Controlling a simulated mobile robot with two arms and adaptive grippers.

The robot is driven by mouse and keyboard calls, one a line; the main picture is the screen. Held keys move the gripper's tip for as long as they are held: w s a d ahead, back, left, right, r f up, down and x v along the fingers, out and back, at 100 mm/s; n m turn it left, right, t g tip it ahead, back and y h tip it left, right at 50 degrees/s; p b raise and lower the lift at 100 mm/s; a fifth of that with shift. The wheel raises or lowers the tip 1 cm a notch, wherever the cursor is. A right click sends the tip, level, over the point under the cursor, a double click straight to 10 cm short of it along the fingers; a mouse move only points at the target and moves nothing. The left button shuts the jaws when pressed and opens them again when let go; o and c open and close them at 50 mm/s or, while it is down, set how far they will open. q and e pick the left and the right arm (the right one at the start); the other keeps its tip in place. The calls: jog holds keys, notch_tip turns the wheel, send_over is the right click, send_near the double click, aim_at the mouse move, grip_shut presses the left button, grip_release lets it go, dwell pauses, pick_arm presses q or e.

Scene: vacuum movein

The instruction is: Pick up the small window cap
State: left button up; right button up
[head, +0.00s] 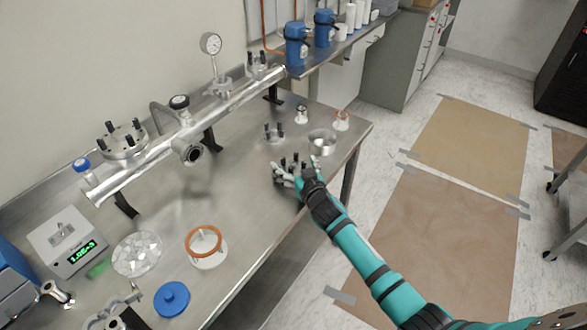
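My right gripper (284,168), on a teal arm from the lower right, is over the right part of the steel table (240,205). Its pale fingers with dark tips are small and overlap, so I cannot tell whether it is open or holds something. Just beyond it lies a small metal flange piece with dark upright bolts (275,133). Nearby are a metal ring (322,142), a small metal fitting (302,114) and a small white part with an orange ring (342,121). I cannot tell for certain which is the small window cap. My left gripper is not in view.
A long metal tube (235,103) with a gauge (210,44) runs along the table's back on black supports. A scale (65,245), clear dish (137,255), orange-ringed part (204,244) and blue disc (171,298) stand at left. The table's middle is clear.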

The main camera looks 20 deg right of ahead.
jog(key=c, duration=1.4)
jog(key=shift+c, duration=1.3)
